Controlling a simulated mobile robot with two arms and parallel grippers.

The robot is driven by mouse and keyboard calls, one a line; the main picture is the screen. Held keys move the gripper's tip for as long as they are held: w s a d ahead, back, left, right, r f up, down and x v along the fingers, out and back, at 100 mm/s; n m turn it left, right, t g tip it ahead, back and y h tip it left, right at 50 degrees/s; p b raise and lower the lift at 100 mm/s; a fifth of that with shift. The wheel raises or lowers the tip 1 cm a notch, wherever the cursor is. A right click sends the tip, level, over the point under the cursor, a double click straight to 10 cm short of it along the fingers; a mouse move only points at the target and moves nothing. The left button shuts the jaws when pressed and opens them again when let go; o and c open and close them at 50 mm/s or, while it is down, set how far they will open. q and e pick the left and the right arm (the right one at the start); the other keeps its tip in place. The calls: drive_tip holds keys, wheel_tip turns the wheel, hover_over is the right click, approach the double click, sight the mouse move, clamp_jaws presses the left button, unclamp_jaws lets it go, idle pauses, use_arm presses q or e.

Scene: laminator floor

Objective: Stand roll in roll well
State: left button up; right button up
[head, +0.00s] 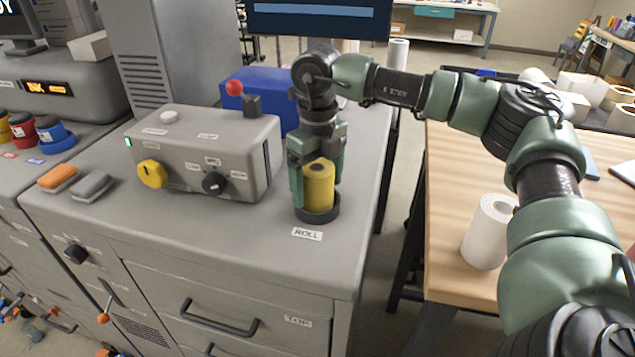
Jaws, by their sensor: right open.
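A yellow roll (319,187) stands upright in the dark round roll well (318,216) on the grey cabinet top, behind the label "ROLL". The jaws are open. The roll's base is hidden inside the well's rim. My left gripper is not in view.
A grey control box (205,150) with a yellow knob and a red-topped lever stands left of the well. A blue box (262,95) is behind it. A wooden table (455,170) on the right holds a white roll (488,232).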

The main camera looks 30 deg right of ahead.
drive_tip(key=shift+r, duration=0.55)
wheel_tip(320, 180, up, 11)
drive_tip(key=b, duration=0.2)
drive_tip(key=shift+r+b, duration=0.2)
drive_tip(key=shift+b, duration=0.1)
drive_tip(key=shift+f, duration=0.1)
